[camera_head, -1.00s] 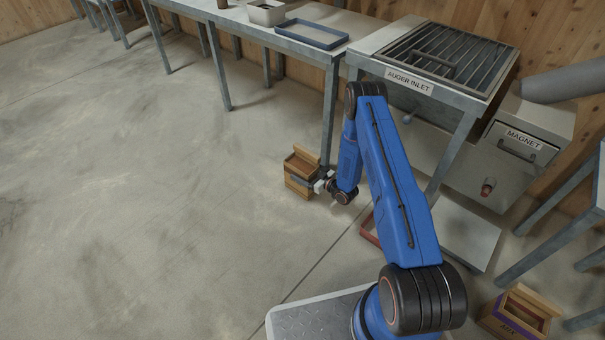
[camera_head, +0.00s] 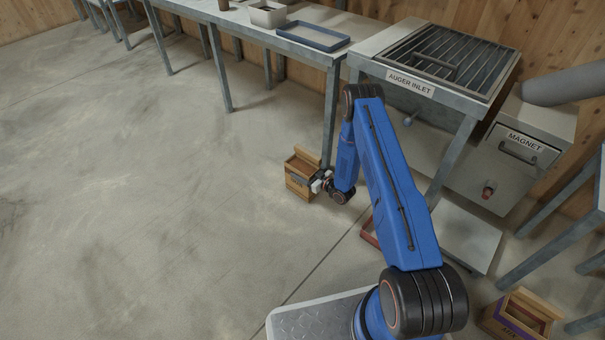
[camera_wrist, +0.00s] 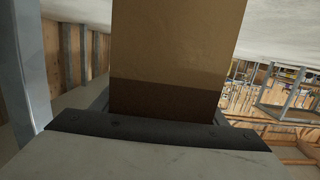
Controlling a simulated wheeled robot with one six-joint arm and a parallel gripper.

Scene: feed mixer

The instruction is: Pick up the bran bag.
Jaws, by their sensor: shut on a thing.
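A tan-brown, box-shaped bag (camera_head: 299,183) with an open top stands upright beside a table leg in the head view. No name on it can be read, so I cannot confirm from its label that it is the bran bag. My gripper (camera_head: 318,181) is at its right side, shut on it. In the wrist view the bag's plain tan and darker brown face (camera_wrist: 175,50) fills the upper middle, right in front of the dark gripper body (camera_wrist: 155,130). The fingertips are mostly hidden. I cannot tell whether the bag touches the floor.
A second box-like bag (camera_head: 519,314) with a purple label is at the lower right. The auger inlet table (camera_head: 446,99) and magnet housing (camera_head: 520,150) stand to the right. A long bench with a blue-grey tray (camera_head: 313,36) is behind. The floor to the left is clear.

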